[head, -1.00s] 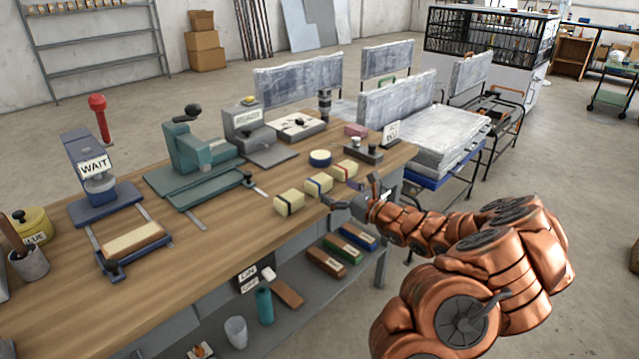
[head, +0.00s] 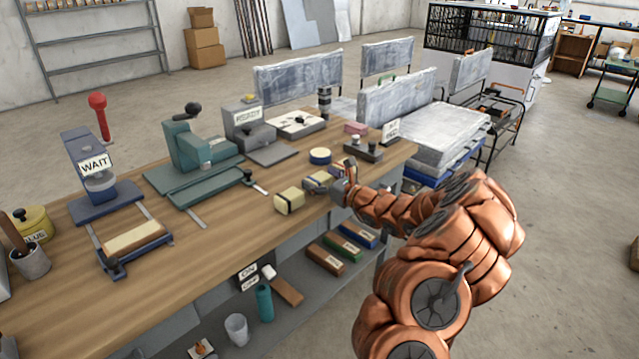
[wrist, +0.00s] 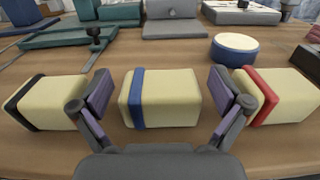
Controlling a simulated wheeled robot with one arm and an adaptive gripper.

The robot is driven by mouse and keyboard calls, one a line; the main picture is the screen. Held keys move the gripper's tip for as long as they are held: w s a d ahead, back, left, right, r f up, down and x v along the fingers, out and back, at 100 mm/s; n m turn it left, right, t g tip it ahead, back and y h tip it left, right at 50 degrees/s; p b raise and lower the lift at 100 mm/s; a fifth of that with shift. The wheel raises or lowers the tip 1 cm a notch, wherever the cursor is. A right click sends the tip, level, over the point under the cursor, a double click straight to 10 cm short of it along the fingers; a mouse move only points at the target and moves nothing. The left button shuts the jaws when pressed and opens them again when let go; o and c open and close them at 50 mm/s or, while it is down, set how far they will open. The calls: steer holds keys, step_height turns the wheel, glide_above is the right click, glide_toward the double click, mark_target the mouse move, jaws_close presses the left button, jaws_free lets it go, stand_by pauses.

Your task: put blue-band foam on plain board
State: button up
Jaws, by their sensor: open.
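The blue-band foam (wrist: 178,98) is a cream block with a blue stripe. It sits on the bench in the middle of the wrist view, and is partly hidden by my gripper in the head view (head: 318,181). My gripper (wrist: 160,92) is open, with one finger on each side of the block. A board with a cream top (head: 132,236) lies in the blue slide by the WAIT press. I cannot tell for sure which is the plain board.
A black-band foam (wrist: 58,103) stands close left and a red-band foam (wrist: 285,97) close right of the fingers. A blue-rimmed round tin (wrist: 236,50) is behind. A green press (head: 190,150) stands further left. Bench top between black-band foam and WAIT slide is mostly clear.

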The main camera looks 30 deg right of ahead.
steer(key=c, duration=1)
